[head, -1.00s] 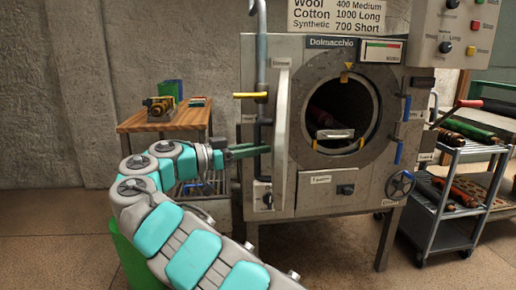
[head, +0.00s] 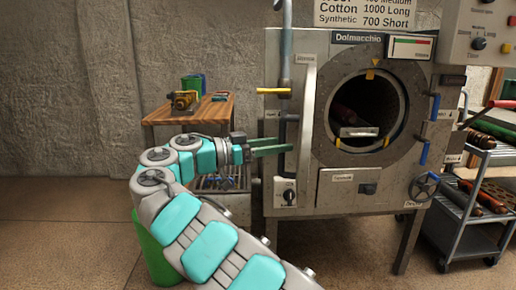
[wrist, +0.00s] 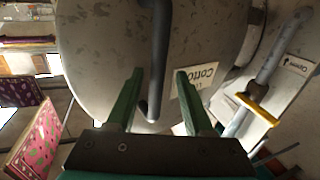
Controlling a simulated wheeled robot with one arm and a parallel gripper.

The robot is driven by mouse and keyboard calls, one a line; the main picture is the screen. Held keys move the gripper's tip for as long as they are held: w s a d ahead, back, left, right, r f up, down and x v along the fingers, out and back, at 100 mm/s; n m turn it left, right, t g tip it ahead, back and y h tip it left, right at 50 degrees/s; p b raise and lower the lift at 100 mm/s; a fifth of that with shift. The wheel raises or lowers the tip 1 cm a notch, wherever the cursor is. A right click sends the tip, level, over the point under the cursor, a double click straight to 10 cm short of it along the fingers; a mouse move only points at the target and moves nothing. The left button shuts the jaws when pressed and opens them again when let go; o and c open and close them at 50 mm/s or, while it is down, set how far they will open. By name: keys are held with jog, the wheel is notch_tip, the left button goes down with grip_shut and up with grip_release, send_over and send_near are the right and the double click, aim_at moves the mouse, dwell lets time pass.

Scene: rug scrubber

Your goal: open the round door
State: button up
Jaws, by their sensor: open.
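The round door (head: 308,115) stands swung out at the left of the machine's dark round opening (head: 366,115), seen nearly edge-on as a narrow pale strip. Its broad grey face (wrist: 100,50) fills the upper wrist view. A dark bar handle (head: 283,130) is on the door's left side; it also shows in the wrist view (wrist: 158,50). My gripper (head: 291,146) is at the handle's lower part, its green fingers apart. In the wrist view my gripper (wrist: 156,80) has one finger on each side of the bar, with gaps visible. Contact cannot be told.
A vertical pipe with a yellow lever (head: 273,91) runs just left of the door. A wooden table (head: 215,112) stands behind my arm, and a green bin (head: 155,250) is beside it. A trolley (head: 470,215) stands at right. Floor at left is clear.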

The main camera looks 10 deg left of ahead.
jog(key=p+v, duration=0.1)
jog(key=v, duration=0.5)
jog(key=shift+s+a, duration=0.2)
jog(key=shift+a, duration=0.05)
dwell(0.4)
dwell(0.3)
